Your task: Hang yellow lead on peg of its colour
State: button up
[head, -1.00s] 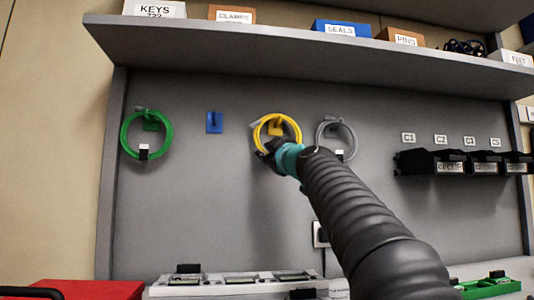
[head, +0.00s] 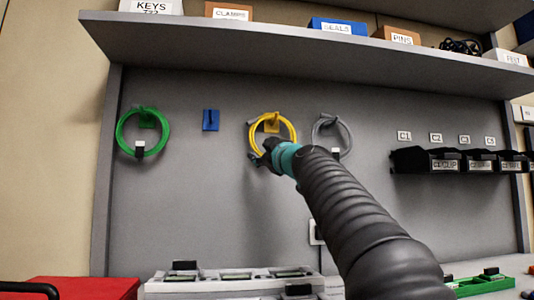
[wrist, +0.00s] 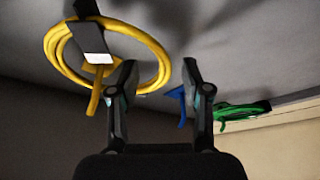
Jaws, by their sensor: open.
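The yellow lead (head: 253,132), a coiled ring, hangs at the yellow peg (head: 271,125) on the grey back panel. In the wrist view the yellow lead (wrist: 53,42) fills the upper left, with a dark and white clip on it. My gripper (head: 262,157) is at the lower edge of the ring in the head view and partly covers it. In the wrist view my gripper (wrist: 160,80) is open, and part of the ring shows between and behind its fingers. I cannot tell whether a finger touches the lead.
A green lead (head: 121,128) hangs on a green peg at left. The blue peg (head: 211,120) is empty. A grey lead (head: 350,135) hangs just right of my gripper. A shelf (head: 300,38) juts out above, and black bins (head: 425,160) are at right.

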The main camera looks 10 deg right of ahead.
jog(key=v, duration=1.2)
dwell(0.5)
